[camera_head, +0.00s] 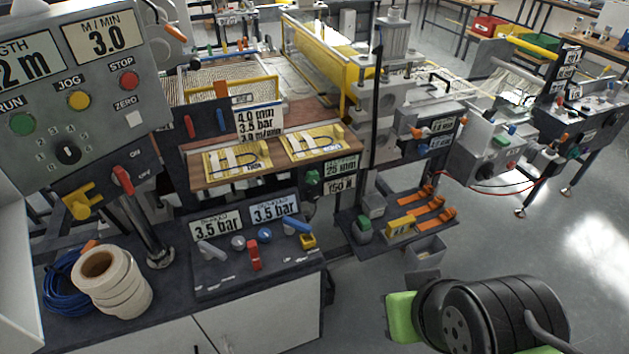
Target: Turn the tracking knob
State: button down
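No readable label marks one knob as the tracking knob, so I cannot tell which it is. A black dial knob (68,151) with numbers around it sits on the grey control panel (140,85) at the upper left. On the dark console (215,277) at lower centre are a blue round knob (265,235), a grey round knob (238,242), a red lever (254,257) and other handles. Green knobs sit on the machine (312,178) and by the orange levers (363,226). My black arm shows at the lower right, apart from all these controls. My gripper's fingers are not visible.
White tape rolls (103,263) and a blue cable coil (62,285) lie on the left bench. Open floor (560,225) lies to the right.

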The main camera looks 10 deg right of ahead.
aim_at(312, 177)
jog(key=i+j+u, duration=0.15)
jog(key=u, duration=0.2)
jog(key=i+j+u, duration=0.1)
jog(key=u, duration=0.25)
jog(key=i+j+u, duration=0.1)
jog(key=u, duration=0.25)
jog(key=i, duration=0.05)
